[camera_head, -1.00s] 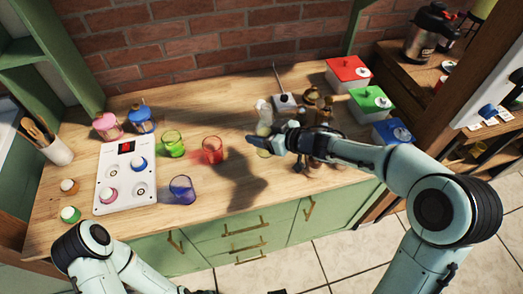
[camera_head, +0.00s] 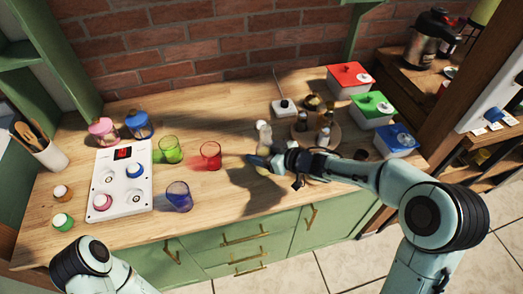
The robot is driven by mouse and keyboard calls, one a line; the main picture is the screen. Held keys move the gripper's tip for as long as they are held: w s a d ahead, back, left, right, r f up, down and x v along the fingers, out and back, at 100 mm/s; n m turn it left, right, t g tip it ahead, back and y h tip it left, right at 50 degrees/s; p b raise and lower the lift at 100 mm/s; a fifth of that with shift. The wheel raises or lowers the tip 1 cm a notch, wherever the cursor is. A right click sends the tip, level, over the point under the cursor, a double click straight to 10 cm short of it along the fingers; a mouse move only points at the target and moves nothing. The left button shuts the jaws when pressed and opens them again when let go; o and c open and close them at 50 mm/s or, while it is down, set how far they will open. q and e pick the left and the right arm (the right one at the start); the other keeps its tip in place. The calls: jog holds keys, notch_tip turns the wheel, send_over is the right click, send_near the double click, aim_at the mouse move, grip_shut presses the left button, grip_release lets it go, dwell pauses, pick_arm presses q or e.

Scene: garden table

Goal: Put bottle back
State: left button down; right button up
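A pale, see-through bottle (camera_head: 264,132) stands upright in my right gripper (camera_head: 263,161). The gripper is shut around it; the bottle's top shows above the fingers and its yellowish lower end below them. A round wooden tray (camera_head: 301,136) holding several small bottles (camera_head: 323,138) lies behind my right wrist, to the right of the held bottle. The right arm hides part of the tray's front. My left arm shows at the lower left, but its gripper is out of the frame.
Red (camera_head: 210,155), green (camera_head: 169,150) and blue (camera_head: 179,196) glasses stand left of my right gripper. A white panel (camera_head: 130,198) with knobs is further left. Red (camera_head: 349,80), green (camera_head: 371,109) and blue (camera_head: 396,140) boxes line the right. The counter's front middle is clear.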

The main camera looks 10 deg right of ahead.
jog(key=o, duration=0.4)
jog(key=shift+c, duration=0.2)
jog(key=shift+r, duration=0.15)
jog(key=p+v, duration=0.2)
jog(key=v, duration=1)
jog(key=shift+p, duration=0.3)
